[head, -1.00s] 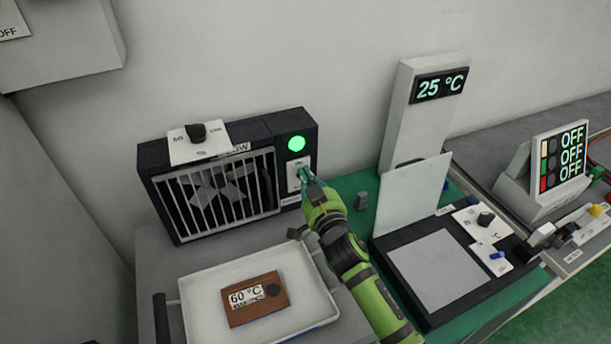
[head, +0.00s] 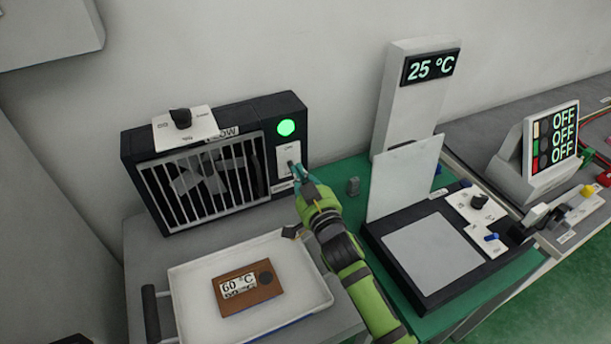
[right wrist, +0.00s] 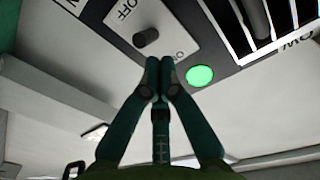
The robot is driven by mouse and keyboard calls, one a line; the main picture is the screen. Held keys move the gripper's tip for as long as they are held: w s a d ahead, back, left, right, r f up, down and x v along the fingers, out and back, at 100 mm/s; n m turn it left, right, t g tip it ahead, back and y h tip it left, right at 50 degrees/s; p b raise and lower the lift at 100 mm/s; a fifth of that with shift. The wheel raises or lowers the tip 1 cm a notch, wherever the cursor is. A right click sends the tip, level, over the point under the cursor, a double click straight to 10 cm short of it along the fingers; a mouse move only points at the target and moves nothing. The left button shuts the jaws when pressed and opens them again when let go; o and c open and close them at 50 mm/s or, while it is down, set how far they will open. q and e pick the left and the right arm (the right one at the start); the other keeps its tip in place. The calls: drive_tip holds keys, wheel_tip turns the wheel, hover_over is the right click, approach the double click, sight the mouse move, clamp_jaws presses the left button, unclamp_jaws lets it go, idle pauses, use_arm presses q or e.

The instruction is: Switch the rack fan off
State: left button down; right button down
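The rack fan (head: 210,165) is a dark box with a white grille, at the left in the head view. Its round lamp (head: 286,128) glows green, and also shows in the right wrist view (right wrist: 200,76). A white switch plate below the lamp carries a dark lever (right wrist: 146,38), with OFF printed at one end of the plate. My right gripper (head: 294,168) is at this plate; in the right wrist view its teal fingertips (right wrist: 160,64) are together, close to the lever, with nothing seen between them. Whether they touch the lever I cannot tell. My left gripper is not in view.
A white tray (head: 185,300) with a brown 60 °C block (head: 248,286) lies in front of the fan. A knob (head: 181,118) on a plate tops the fan. To the right stand a 25 °C display post (head: 425,90), a hotplate-like unit (head: 430,255) and an OFF panel (head: 540,150).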

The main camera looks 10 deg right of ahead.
drive_tip(key=s, duration=0.3)
drive_tip(key=s+d, duration=0.1)
drive_tip(key=s, duration=0.7)
drive_tip(key=shift+s+d+f, duration=0.15)
drive_tip(key=shift+s+d, duration=0.1)
